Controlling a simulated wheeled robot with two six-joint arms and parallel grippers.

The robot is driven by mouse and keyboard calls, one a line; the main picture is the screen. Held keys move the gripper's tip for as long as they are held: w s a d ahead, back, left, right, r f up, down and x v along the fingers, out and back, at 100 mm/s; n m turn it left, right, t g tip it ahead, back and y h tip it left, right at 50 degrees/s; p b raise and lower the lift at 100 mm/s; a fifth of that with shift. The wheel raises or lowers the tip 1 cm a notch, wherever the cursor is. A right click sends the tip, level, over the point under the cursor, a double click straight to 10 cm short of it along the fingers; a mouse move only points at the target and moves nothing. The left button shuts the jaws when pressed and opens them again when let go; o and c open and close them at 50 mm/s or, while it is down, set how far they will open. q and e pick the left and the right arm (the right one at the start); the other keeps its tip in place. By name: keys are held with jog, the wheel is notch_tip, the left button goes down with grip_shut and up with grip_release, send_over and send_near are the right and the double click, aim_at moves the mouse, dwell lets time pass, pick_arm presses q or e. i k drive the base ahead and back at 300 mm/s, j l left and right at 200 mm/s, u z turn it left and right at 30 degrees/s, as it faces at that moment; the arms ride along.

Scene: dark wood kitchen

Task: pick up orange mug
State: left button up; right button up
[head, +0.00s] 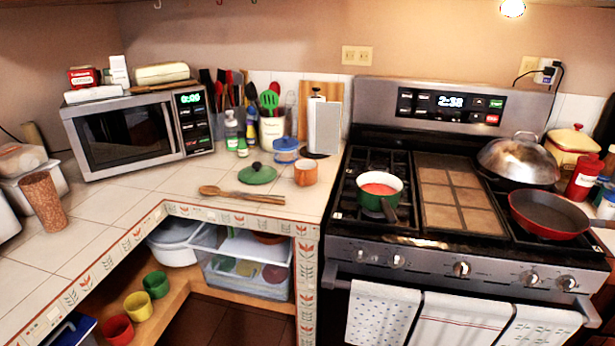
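An orange mug (305,172) stands upright on the white tiled counter, close to the counter's right end beside the stove. A green lid (257,174) lies to its left, and a blue-lidded jar (286,150) stands just behind it. Neither of my grippers shows in the head view, so I cannot see whether they are open or shut.
Wooden spoons (242,195) lie in front of the lid. The stove (460,268) at right holds a green pot (379,193) and a red pan (548,214). A microwave (140,130) stands at the back left. The left counter's front is mostly clear.

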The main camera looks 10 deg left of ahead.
aim_at(305, 175)
jog(key=i+l, duration=0.7)
jog(key=i+z, duration=0.05)
